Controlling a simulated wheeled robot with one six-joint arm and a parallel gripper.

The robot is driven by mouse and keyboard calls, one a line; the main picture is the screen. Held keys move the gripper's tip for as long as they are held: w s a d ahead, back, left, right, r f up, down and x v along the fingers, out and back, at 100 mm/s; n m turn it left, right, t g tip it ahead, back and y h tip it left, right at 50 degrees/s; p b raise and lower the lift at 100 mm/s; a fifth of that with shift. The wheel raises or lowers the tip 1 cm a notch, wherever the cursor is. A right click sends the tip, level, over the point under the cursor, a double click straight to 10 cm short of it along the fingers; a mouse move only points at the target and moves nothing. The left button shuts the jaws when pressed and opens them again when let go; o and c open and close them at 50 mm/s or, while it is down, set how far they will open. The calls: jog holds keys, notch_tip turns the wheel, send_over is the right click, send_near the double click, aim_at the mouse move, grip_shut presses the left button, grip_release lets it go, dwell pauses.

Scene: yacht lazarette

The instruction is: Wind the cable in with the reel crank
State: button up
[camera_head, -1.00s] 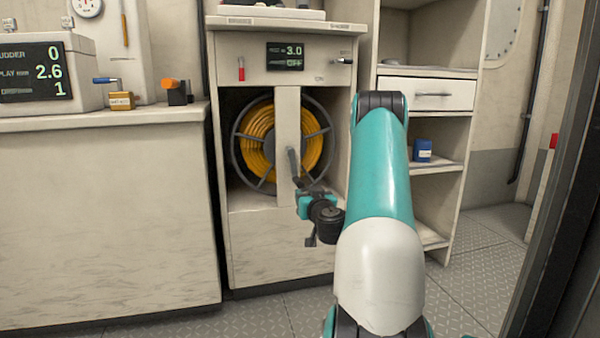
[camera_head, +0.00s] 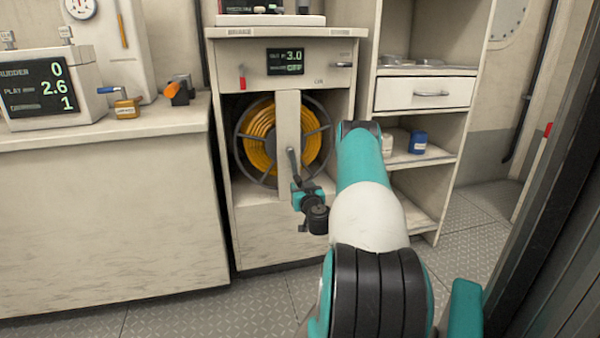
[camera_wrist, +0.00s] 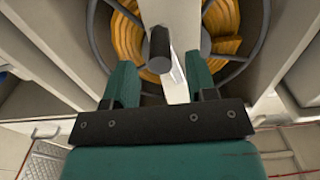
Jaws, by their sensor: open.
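The cable reel (camera_head: 262,140) with coiled orange-yellow cable sits in the open bay of the cabinet, behind a pale upright post (camera_head: 287,120). The crank (camera_head: 292,165) is a dark arm on the front of the post. In the wrist view, the dark round crank grip (camera_wrist: 160,48) points toward the camera. My gripper (camera_wrist: 160,85) is open, its two teal fingers apart on either side below the grip. The grip is between and just beyond the fingertips in that picture; I see no contact. In the head view, my gripper (camera_head: 297,192) is at the crank's lower end.
A panel (camera_head: 286,61) above the reel reads 3.0 and OFF, with a red-handled switch (camera_head: 242,82) to its left. A counter (camera_head: 100,125) stands left and shelves with a drawer (camera_head: 425,93) stand right. A dark frame edge is close on the right.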

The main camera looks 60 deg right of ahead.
aim_at(295, 167)
jog(key=shift+p+x, duration=0.9)
jog(key=shift+x, duration=0.3)
jog(key=shift+w+d, duration=0.15)
jog(key=shift+w, duration=0.05)
grip_shut()
